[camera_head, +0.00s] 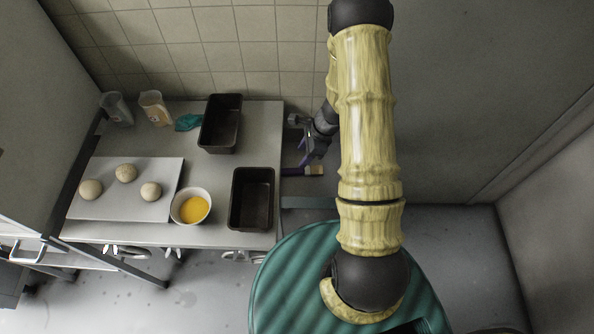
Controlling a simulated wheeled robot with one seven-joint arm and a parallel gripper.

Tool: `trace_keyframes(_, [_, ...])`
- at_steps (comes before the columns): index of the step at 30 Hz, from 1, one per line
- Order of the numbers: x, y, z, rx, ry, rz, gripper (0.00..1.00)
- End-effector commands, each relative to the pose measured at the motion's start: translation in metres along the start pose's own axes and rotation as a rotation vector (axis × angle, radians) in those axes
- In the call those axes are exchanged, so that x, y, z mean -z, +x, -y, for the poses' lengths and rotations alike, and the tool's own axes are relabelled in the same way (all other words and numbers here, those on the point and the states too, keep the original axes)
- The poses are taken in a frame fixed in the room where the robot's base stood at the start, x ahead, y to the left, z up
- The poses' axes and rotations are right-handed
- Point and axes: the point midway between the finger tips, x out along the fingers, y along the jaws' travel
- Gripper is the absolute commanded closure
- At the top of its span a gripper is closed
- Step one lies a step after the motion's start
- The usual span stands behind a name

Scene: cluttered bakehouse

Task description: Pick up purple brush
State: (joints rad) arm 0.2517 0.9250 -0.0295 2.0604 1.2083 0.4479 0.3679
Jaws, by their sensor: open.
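The purple brush (291,171) shows just right of the black tins, with its purple handle to the left and its pale bristle end to the right. My gripper (306,158) is open and hangs at the end of my arm, right over the brush in the picture. My arm hides part of the area to the right. I cannot tell how high the fingers are above the brush or whether they touch it.
Two black loaf tins (251,198) stand on the counter (150,233), left of the brush. A white bowl of yellow liquid (193,206), a board (150,209) with dough balls, two jugs (155,108) and a teal cloth (187,122) are further left.

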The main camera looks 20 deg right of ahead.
Motion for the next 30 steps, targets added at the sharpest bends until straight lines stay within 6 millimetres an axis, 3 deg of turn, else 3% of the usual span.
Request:
trace_keyframes(6, [0.001, 0.033, 0.0, -0.001, 0.002, -0.001, 0.53])
trace_keyframes(20, [0.0, 0.041, 0.0, 0.0, 0.0, 0.0, 0.53])
trace_keyframes(30, [0.001, 0.081, -0.001, -0.003, 0.0, 0.0, 0.53])
